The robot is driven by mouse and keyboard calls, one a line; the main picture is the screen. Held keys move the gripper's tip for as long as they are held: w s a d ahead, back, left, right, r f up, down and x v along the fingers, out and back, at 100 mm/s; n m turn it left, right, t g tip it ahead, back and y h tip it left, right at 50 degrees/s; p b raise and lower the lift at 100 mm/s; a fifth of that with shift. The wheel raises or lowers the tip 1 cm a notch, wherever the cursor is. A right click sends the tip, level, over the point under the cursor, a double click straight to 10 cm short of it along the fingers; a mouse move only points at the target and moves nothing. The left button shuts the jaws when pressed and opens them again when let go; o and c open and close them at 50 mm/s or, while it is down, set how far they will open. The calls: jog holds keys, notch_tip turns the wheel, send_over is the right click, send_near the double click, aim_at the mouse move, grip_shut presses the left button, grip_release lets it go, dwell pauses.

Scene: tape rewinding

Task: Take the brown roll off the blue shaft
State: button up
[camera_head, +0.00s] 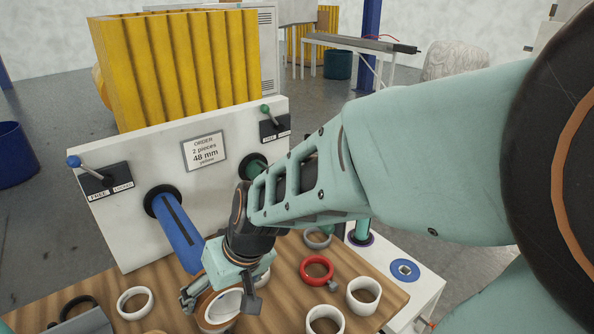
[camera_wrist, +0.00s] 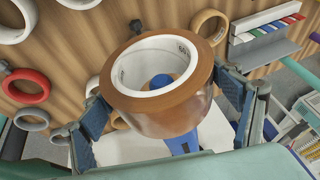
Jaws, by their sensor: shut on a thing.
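The brown roll (camera_wrist: 168,121), with its white core, sits between the two fingers of my gripper (camera_head: 221,301). My gripper is shut on the roll from opposite sides. The blue shaft (camera_head: 179,233) sticks out of the white panel towards the roll. In the wrist view the blue shaft (camera_wrist: 183,143) shows below the roll, and its rounded tip shows through the core's opening. I cannot tell whether the tip is still inside the core or just behind it. My wrist partly hides the roll in the head view.
Several rolls, including a red one (camera_head: 317,269) and white ones (camera_head: 363,296), lie on the wooden table (camera_head: 290,297). A blue-knobbed lever (camera_head: 76,163) and a green-knobbed lever (camera_head: 267,111) are on the panel (camera_head: 140,241). A grey holder (camera_head: 85,323) stands at the front left.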

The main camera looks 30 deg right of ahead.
aim_at(226, 319)
jog(key=shift+s+r+b, duration=0.1)
jog(key=shift+s+b, duration=0.3)
jog(key=s+b, duration=0.2)
jog(key=s+d+b, duration=0.1)
jog(key=s, duration=0.1)
jog(key=shift+b, duration=0.4)
jog(key=shift+s+d+b, duration=0.15)
jog(key=shift+s+b, duration=0.2)
jog(key=shift+s, duration=0.3)
jog(key=shift+s, duration=0.1)
